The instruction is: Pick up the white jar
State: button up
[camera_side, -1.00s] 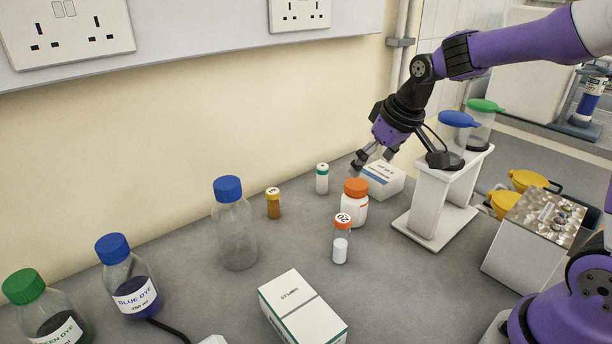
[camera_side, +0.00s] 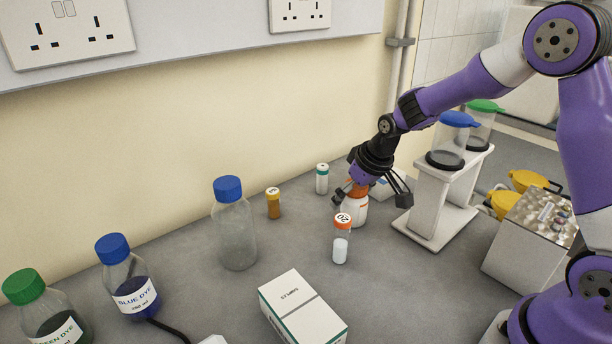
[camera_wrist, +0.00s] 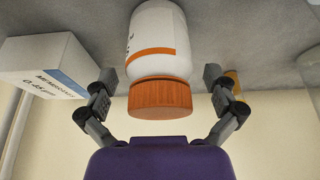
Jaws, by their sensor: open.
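The white jar (camera_side: 354,211) with an orange cap and an orange stripe stands upright on the grey bench in the side view. In the wrist view the jar (camera_wrist: 158,42) is upside down in the picture, with its ribbed orange cap toward me. My gripper (camera_side: 371,200) is over the jar, angled down at it. Its fingers (camera_wrist: 160,92) are open, one on each side of the cap, with a gap on both sides. In the side view my gripper hides part of the cap.
A vial with an orange cap (camera_side: 341,238) stands just in front of the jar. A white membrane box (camera_wrist: 45,65) is close beside one finger. A white stand (camera_side: 436,205) is at right.

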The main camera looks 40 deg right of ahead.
jog(key=c, duration=1.3)
jog(key=shift+s, duration=0.1)
